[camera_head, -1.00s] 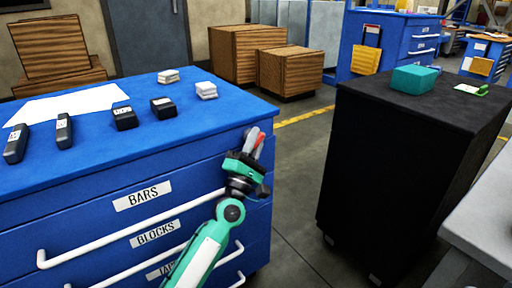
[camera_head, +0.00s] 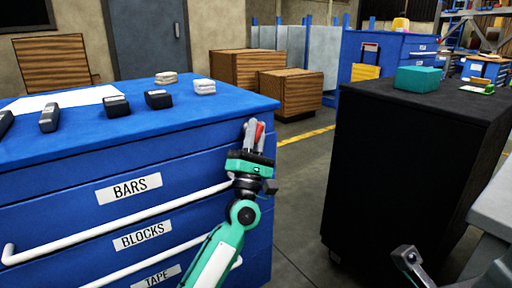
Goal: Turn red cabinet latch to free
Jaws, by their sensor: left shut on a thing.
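The red latch (camera_head: 260,131) is at the upper right corner of the blue drawer cabinet's front (camera_head: 180,153). Only a small red part of it shows between the fingers. My left gripper (camera_head: 253,132) points up at the cabinet's right front edge, with its pale fingers shut on the red latch. The fingers hide most of the latch, and its exact turn angle is hard to tell. Dark grey pieces (camera_head: 410,260) at the bottom right look like my right gripper's fingers, cut off by the frame edge.
Long white handles (camera_head: 120,222) stick out from the labelled drawers. Black bars and blocks (camera_head: 117,106) lie on the cabinet top. A black cabinet (camera_head: 400,165) with a teal box (camera_head: 417,79) stands to the right. Open floor (camera_head: 300,185) lies between the cabinets.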

